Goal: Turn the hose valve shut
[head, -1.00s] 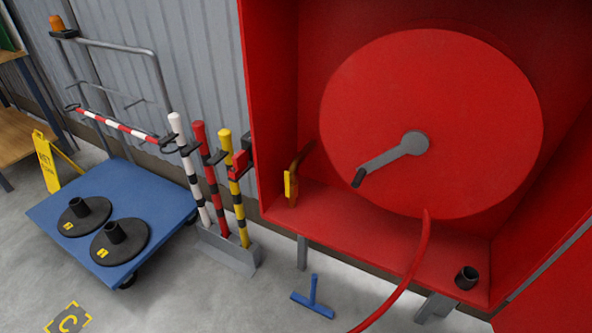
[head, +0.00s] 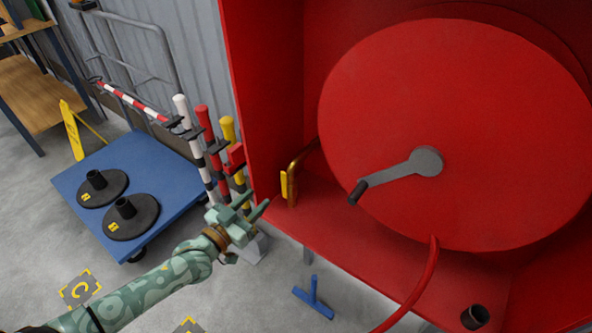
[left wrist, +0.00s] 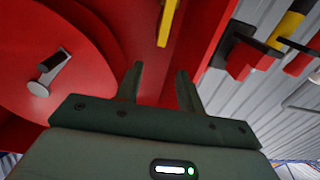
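The hose valve is a brass pipe (head: 297,168) with a yellow lever (head: 284,186), at the left side inside the red cabinet. The lever hangs roughly upright in the head view. My left gripper (head: 258,199) is just left of the lever and apart from it, in front of the cabinet's left edge. In the left wrist view the yellow lever (left wrist: 168,22) shows beyond my left gripper (left wrist: 160,72), whose two fingers are spread with nothing between them. The brass pipe is not clear in that view. My right gripper is not in view.
The red hose reel (head: 450,120) with its crank (head: 395,175) fills the cabinet (head: 245,90). Striped posts (head: 207,140) stand close behind my left gripper. A blue cart (head: 150,160) with black bases is at left. A blue T-shaped tool (head: 313,297) lies on the floor.

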